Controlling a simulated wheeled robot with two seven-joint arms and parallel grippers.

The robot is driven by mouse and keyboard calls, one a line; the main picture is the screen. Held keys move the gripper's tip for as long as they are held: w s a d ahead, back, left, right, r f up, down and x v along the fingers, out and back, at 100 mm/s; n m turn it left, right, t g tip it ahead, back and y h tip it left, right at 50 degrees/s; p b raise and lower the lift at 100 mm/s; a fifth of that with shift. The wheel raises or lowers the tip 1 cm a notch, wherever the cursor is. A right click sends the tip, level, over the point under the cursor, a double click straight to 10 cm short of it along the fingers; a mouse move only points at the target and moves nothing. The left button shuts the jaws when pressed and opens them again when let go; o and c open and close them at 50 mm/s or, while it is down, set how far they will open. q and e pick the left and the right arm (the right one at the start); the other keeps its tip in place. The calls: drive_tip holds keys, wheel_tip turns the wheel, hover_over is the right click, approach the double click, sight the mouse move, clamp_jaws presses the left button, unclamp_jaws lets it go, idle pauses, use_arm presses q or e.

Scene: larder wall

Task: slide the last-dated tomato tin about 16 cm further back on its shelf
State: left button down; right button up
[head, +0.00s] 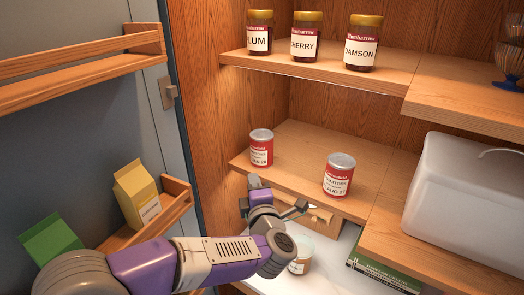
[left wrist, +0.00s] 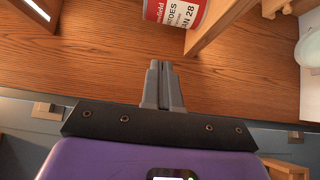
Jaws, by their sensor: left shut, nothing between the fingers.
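Two red-and-white tomato tins stand upright on the middle shelf. The left tin (head: 261,148), its date partly legible as ending in 28, stands near the shelf's left end. The right tin (head: 339,175) reads AUG 27. My left gripper (head: 254,181) is at the shelf's front edge, just below the left tin in the head view. In the left wrist view its fingers (left wrist: 162,68) are together and empty. The tin reading "AN 28" (left wrist: 178,12) is ahead of them, apart, cut by the top edge. My right gripper is not in view.
The middle shelf (head: 310,140) has clear board behind both tins. Jam jars (head: 303,38) stand on the shelf above. A large pale container (head: 465,195) is at the right. A small drawer (head: 320,214) and a jar (head: 300,255) are below. The wooden side wall (head: 205,110) is close on the left.

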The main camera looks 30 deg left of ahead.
sight(253, 149)
use_arm(q)
drive_tip(key=p+x, duration=0.1)
drive_tip(key=x, duration=0.2)
drive_tip(key=w+d+p+x, duration=0.1)
drive_tip(key=x, duration=0.3)
drive_tip(key=d+p+x, duration=0.1)
drive_tip(key=x, duration=0.3)
drive_tip(key=shift+w+a, duration=0.2)
drive_tip(key=shift+w, duration=0.35)
